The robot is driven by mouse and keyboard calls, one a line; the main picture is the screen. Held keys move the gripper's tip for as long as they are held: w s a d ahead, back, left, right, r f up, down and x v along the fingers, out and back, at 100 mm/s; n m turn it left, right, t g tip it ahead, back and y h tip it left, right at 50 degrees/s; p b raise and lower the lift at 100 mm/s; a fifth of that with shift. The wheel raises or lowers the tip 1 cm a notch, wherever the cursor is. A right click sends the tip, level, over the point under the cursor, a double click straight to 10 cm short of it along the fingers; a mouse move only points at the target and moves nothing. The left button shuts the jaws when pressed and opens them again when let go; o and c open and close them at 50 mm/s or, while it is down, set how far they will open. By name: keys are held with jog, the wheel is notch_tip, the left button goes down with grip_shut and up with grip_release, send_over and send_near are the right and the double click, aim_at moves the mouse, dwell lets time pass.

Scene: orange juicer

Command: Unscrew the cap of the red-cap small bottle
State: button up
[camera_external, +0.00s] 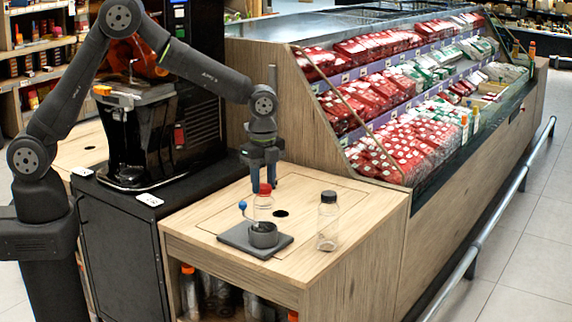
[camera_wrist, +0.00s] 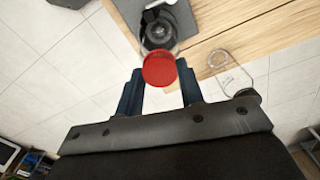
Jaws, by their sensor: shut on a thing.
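The small bottle (camera_external: 263,207) is clear with a red cap (camera_external: 265,189). It stands upright, its lower end at the round dark holder (camera_external: 263,238) on a grey base plate (camera_external: 236,236); how deep it sits I cannot tell. My gripper (camera_external: 266,183) points down from above and is shut on the red cap. In the wrist view the red cap (camera_wrist: 158,69) shows between the two fingertips of my gripper (camera_wrist: 158,78), with the dark holder (camera_wrist: 158,30) beyond it. Whether the cap's thread is loose cannot be seen.
A clear bottle with a black cap (camera_external: 327,221) stands to the right on the wooden counter (camera_external: 340,190). A blue-knobbed lever (camera_external: 243,206) rises at the holder's left. A juicer (camera_external: 135,130) stands behind left.

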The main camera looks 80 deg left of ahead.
jog(key=n, duration=0.4)
dwell(0.3)
jog(key=shift+n, duration=1.1)
jog(key=n, duration=0.3)
jog(key=n, duration=0.3)
jog(key=shift+n, duration=1.1)
